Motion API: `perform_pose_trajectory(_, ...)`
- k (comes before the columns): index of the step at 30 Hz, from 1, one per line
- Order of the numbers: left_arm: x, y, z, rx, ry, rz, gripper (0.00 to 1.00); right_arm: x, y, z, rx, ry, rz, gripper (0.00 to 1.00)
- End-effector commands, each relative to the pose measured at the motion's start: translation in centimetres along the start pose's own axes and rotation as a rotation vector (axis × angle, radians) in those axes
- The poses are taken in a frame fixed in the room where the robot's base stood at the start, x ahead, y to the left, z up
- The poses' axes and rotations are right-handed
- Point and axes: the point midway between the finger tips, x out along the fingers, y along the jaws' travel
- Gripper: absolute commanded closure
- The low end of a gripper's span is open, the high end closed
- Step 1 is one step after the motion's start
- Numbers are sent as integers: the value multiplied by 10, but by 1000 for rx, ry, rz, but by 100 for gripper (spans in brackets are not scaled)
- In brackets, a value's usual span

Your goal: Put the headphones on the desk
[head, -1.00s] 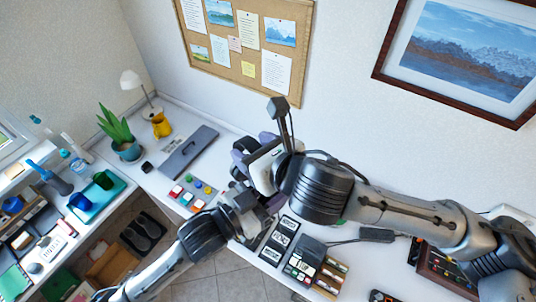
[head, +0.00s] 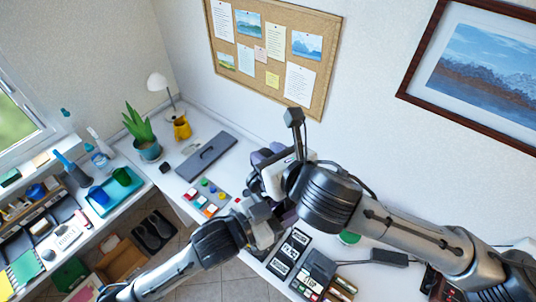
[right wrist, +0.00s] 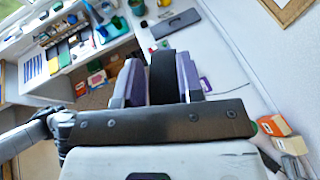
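My right gripper (right wrist: 160,85) has lavender finger pads on both sides of a black, band-like thing, which I take to be part of the headphones (right wrist: 162,76). It appears shut on this. In the head view the same gripper (head: 268,158) is over the white desk (head: 208,124), partly hidden behind its own housing, so the full shape of the headphones does not show. My left gripper (head: 268,226) is beside the right wrist, over the desk's front edge. Its fingertips are hidden, so its opening cannot be told.
Coloured blocks (head: 206,196) and black-and-white cards (head: 288,254) lie near the arms. A side shelf (head: 104,222) is at left.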

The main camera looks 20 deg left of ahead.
Motion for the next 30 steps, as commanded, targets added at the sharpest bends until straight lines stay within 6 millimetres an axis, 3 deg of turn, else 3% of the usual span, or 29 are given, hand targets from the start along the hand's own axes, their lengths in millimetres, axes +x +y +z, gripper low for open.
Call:
perform_pose_trajectory(7,0,1,-3,-2,9,5,94,1,4,-2,-1,3,12,100)
perform_pose_trajectory(8,0,1,-3,-3,10,5,60,0,5,-2,-2,2,12,100)
perform_pose_trajectory(16,0,0,-2,-2,5,2,34,0,3,-1,-2,1,8,100)
perform_pose_trajectory(25,-3,0,-1,-2,2,1,32,0,2,0,-1,0,6,100)
perform_pose_trajectory(30,-22,0,0,-1,1,2,32,0,2,0,-1,0,5,100)
